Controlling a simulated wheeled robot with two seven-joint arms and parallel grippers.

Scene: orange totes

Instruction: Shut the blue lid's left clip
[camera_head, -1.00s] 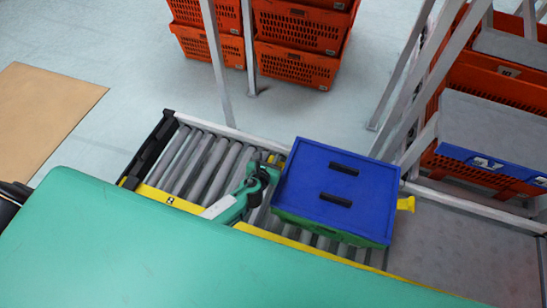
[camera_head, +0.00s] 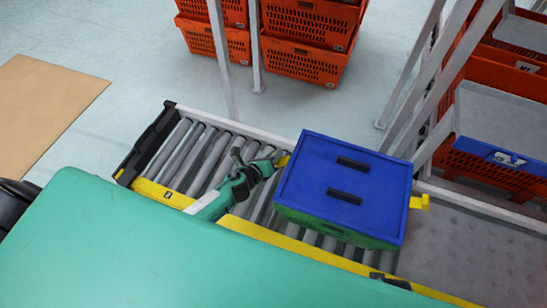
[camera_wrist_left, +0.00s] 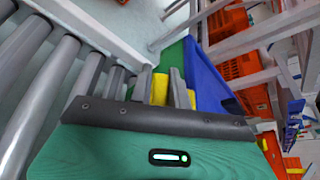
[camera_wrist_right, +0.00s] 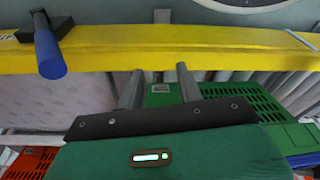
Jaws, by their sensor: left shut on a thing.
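The blue lid (camera_head: 325,172) lies on a green tote (camera_head: 325,226) on the roller conveyor. It has two dark handles on top. Its yellow left clip (camera_head: 283,160) is at the lid's left side, and the clip also shows in the left wrist view (camera_wrist_left: 160,88). My left gripper (camera_head: 273,162) is beside the tote's left side, its fingers shut on the yellow clip. A yellow right clip (camera_head: 419,202) sticks out from the lid's right side. My right gripper (camera_wrist_right: 157,75) has its fingers apart with nothing between them, close to the yellow rail.
The conveyor's yellow rail (camera_head: 262,232) runs along its near side. Bare rollers (camera_head: 190,160) lie left of the tote. A metal rack post (camera_head: 223,60) and stacked orange totes (camera_head: 305,62) stand behind. A blue-ended dark part (camera_wrist_right: 50,50) sits on the rail.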

